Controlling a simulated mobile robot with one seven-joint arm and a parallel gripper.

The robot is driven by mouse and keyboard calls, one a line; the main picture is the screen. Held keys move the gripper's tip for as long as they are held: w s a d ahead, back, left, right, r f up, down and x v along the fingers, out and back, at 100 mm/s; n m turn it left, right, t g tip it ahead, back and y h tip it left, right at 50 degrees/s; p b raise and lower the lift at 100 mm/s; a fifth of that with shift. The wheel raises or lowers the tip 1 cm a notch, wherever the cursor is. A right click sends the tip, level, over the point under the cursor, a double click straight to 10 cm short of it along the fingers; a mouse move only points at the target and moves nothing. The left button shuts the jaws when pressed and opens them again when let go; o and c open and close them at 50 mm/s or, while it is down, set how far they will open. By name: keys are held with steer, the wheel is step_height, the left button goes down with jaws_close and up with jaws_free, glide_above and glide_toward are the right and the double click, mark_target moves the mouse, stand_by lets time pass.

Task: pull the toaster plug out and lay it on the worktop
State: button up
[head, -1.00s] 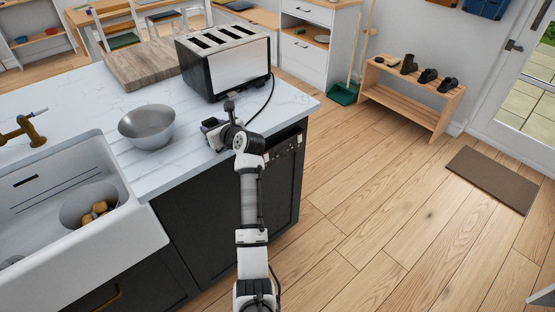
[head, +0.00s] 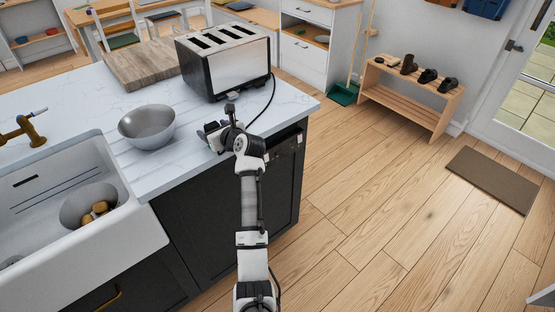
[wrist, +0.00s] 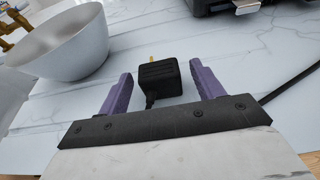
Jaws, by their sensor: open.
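The toaster plug (wrist: 159,79) is a black block with brass-coloured prongs. In the wrist view it lies on the white marbled worktop (wrist: 235,52), with its prongs pointing away from me and clear of any socket. My gripper (wrist: 160,72) is open, with one purple finger on each side of the plug and a gap visible on both sides. In the head view my gripper (head: 211,133) is low over the worktop near its front edge, and the arm hides the plug. The toaster (head: 225,62) stands behind; its black cord (head: 271,95) runs down towards my gripper.
A grey metal bowl (head: 147,127) stands left of my gripper, beside the white sink (head: 75,215). A wooden board (head: 141,66) lies left of the toaster. The worktop's right corner (head: 303,101) is bare, and the wooden floor to the right is open.

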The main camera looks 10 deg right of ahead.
steer(key=b+v, duration=0.3)
steer(key=v, duration=1)
steer(key=shift+s+r, duration=0.2)
steer(key=shift+s, duration=0.1)
steer(key=shift+d, duration=0.15)
